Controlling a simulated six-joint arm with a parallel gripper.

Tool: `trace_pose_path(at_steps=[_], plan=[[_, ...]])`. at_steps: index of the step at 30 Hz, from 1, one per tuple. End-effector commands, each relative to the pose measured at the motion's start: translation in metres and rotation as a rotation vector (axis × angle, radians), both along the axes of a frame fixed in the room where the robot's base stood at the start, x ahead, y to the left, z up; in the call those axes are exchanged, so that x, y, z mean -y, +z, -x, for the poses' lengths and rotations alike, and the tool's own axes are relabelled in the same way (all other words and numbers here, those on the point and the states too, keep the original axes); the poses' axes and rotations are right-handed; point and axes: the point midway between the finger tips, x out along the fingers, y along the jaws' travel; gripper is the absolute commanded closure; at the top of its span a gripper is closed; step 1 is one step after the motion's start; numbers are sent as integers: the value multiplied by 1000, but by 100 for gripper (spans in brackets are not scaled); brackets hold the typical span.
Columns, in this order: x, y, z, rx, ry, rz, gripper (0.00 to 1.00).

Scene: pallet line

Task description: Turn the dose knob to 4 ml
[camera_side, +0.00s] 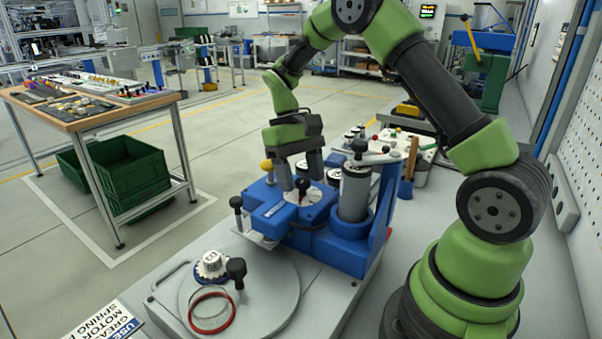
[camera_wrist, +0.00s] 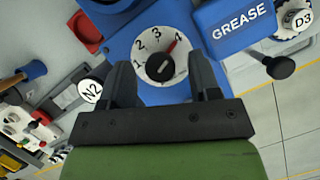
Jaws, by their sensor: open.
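The dose knob (camera_wrist: 160,67) is a small black knob at the centre of a white dial (camera_wrist: 148,40) on the blue dosing unit (camera_wrist: 118,40). The dial carries the numbers 1, 2, 3 and 4, with a red mark close to the 4. I cannot tell for sure which number the knob points at. In the side view the knob (camera_side: 302,186) stands on the dial under my gripper (camera_side: 300,172). In the wrist view my gripper (camera_wrist: 160,73) is open, one finger either side of the knob, with gaps between. I cannot tell how far the fingertips reach down.
A blue GREASE block (camera_wrist: 238,24) adjoins the dial. A grey cylinder (camera_side: 354,192) stands close to my gripper's right in the side view. A round plate (camera_side: 262,300) with a white gear (camera_side: 211,265) and rings lies in front. A blue upright plate (camera_side: 380,215) rises at right.

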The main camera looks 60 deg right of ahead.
Motion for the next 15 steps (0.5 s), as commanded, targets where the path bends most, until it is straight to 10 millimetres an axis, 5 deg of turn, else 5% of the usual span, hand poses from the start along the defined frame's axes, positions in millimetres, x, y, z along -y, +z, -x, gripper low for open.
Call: trace_pose_path(at_steps=[7,15], plan=[[2,10,-5,4,1,1,43],[9,53,-22,6,1,2,43]])
